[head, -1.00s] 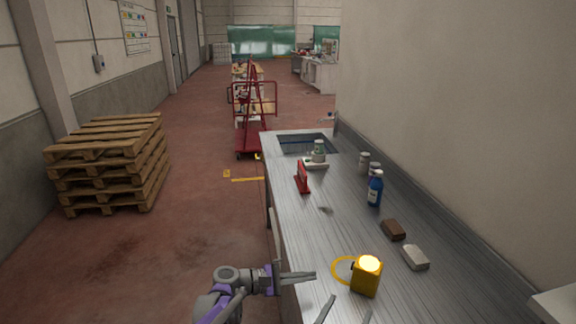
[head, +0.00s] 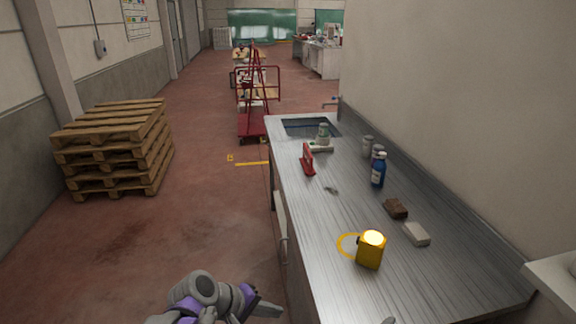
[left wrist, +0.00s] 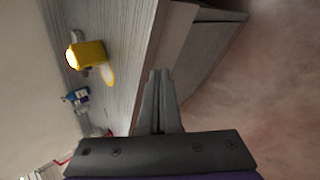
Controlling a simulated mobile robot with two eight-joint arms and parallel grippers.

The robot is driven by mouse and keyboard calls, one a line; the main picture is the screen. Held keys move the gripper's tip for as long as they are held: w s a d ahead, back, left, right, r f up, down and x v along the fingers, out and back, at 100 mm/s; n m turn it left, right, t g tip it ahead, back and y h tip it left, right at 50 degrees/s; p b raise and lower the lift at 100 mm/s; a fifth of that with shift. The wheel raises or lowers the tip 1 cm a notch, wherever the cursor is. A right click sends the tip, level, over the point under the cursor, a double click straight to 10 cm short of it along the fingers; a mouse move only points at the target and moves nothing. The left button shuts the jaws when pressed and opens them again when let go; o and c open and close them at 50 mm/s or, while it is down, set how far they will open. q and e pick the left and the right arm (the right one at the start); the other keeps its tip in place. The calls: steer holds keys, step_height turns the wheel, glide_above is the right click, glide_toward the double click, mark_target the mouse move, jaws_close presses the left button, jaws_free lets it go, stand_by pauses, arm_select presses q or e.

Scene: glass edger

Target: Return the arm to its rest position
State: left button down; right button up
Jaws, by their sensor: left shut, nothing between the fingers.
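My left gripper (head: 266,309) is at the bottom of the head view, beside the left edge of the metal counter (head: 340,290) and apart from the things on it. In the left wrist view its two fingers (left wrist: 158,100) lie together, shut and empty, with the counter edge behind them. Only a small grey tip (head: 388,321), seemingly of my right gripper, shows at the bottom edge of the head view. The rest of it is hidden.
A yellow lamp (head: 370,250), a brown block (head: 396,208), a pale block (head: 417,234), a blue bottle (head: 378,171) and a red-handled tool (head: 307,160) are on the counter. Pallets (head: 115,150) are stacked at left. A red cart (head: 254,120) stands beyond. The floor between is clear.

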arm_select(q)
steer(key=s+a+f+m+y, duration=0.2)
steer(key=s+a+m+y, duration=0.1)
steer(key=s+a, duration=0.4)
steer(key=s+a+f+m+t+y, duration=0.1)
steer(key=s+a+f+m+y, duration=0.1)
steer(key=s+a+m+y, duration=0.2)
steer(key=s+a, duration=0.3)
steer(key=s, duration=0.4)
steer(key=shift+f+y, duration=0.3)
steer(key=shift+y, duration=0.1)
arm_select(e)
steer(key=s+a+m+g+y, duration=0.1)
steer(key=s+a+m+y, duration=0.1)
steer(key=s+m, duration=0.3)
steer(key=s+a+m+g+y, duration=0.1)
steer(key=s+a+m+y, duration=0.2)
steer(key=s+m, duration=0.3)
steer(key=m+y, duration=0.1)
steer(key=m, duration=0.2)
steer(key=shift+s+f+g, duration=0.3)
steer(key=shift+f, duration=0.1)
